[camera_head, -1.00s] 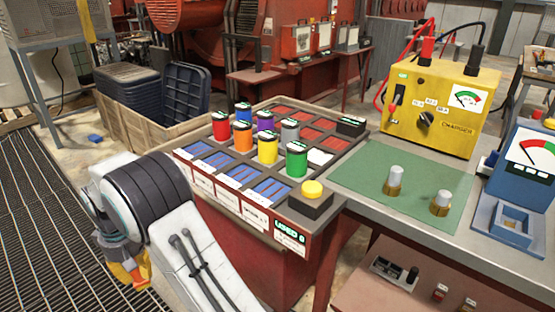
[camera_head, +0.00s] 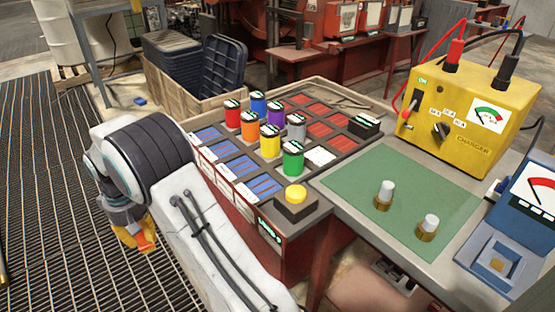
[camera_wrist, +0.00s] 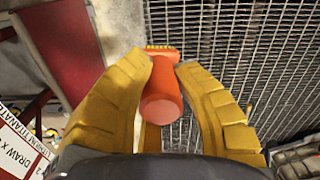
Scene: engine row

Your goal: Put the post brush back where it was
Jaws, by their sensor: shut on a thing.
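The post brush (camera_wrist: 162,104) is an orange handle with a short yellow bristle end pointing away from my wrist. My gripper (camera_wrist: 166,72) has its yellow fingers closed around it from both sides in the wrist view. In the head view my gripper (camera_head: 138,238) hangs low at the left, over the dark floor grating, with a bit of the orange brush (camera_head: 145,241) showing. The brush is clear of the worktop. No empty holder for it can be made out.
A tray of colored cells (camera_head: 268,142) stands on a red cabinet right of my arm. A green mat (camera_head: 400,172) with two brass posts (camera_head: 428,229), a yellow charger (camera_head: 470,115) and a blue meter (camera_head: 515,230) occupy the bench. The grating (camera_head: 50,200) at left is open.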

